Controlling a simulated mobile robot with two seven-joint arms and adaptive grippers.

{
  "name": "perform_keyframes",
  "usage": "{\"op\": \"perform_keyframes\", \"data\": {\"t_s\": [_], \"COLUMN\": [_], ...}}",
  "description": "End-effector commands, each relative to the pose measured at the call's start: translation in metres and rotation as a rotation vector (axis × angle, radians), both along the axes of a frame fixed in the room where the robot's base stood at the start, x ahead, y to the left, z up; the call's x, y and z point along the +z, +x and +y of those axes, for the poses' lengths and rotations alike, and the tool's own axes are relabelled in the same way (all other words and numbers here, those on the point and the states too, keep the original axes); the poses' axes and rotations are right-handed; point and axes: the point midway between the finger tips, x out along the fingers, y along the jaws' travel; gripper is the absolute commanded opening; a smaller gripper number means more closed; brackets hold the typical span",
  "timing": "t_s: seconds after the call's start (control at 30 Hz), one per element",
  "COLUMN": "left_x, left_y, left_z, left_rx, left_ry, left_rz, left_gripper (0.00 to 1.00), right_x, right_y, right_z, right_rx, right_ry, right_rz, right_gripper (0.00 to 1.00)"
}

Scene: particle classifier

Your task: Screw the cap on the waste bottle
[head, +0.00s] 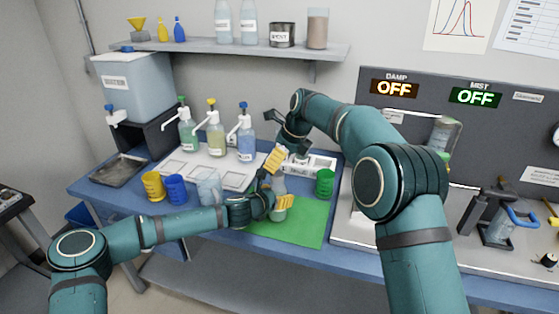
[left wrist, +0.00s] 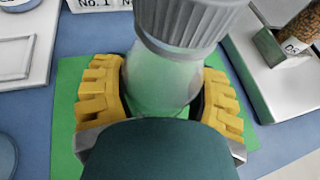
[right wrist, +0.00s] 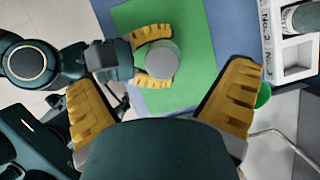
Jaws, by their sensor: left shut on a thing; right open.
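The waste bottle (head: 279,186) is pale and translucent and stands upright over the green mat (head: 307,227). My left gripper (left wrist: 162,75) is shut around its body, one yellow finger on each side. A grey ribbed cap (left wrist: 185,18) sits on top of the bottle in the left wrist view. It shows from above as a grey disc (right wrist: 163,58) in the right wrist view. How tightly it sits cannot be told. My right gripper (right wrist: 160,80) is open and empty above the bottle, its fingers wide apart.
A green cup (head: 325,184) and a white rack (head: 318,162) stand close to the bottle. A clear beaker (head: 209,188), a blue cup (head: 176,189) and a yellow cup (head: 153,186) stand to the left. Pump bottles (head: 246,140) stand behind. The mat's front is clear.

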Motion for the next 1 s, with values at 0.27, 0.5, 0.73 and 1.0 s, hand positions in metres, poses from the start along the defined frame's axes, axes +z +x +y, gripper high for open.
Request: {"op": "perform_keyframes", "data": {"t_s": [0.27, 0.5, 0.73, 1.0], "left_x": [0.001, 0.001, 0.001, 0.001], "left_y": [0.000, 0.000, 0.000, 0.000], "left_z": [0.000, 0.000, 0.000, 0.000], "left_rx": [0.001, 0.001, 0.001, 0.000], "left_ry": [0.001, 0.001, 0.001, 0.000], "left_rz": [-0.002, -0.002, -0.002, -0.002], "left_gripper": [0.00, 0.00, 0.00, 0.00], "right_x": [0.012, 0.055, 0.093, 0.111], "right_y": [-0.002, -0.010, -0.018, -0.021], "right_z": [-0.004, -0.020, -0.034, -0.041], "right_rx": [-0.001, -0.001, 0.000, 0.000], "right_ry": [0.000, 0.001, 0.001, 0.000], "right_rz": [-0.002, -0.004, -0.003, 0.000], "right_gripper": [1.00, 1.00, 1.00, 1.00]}}
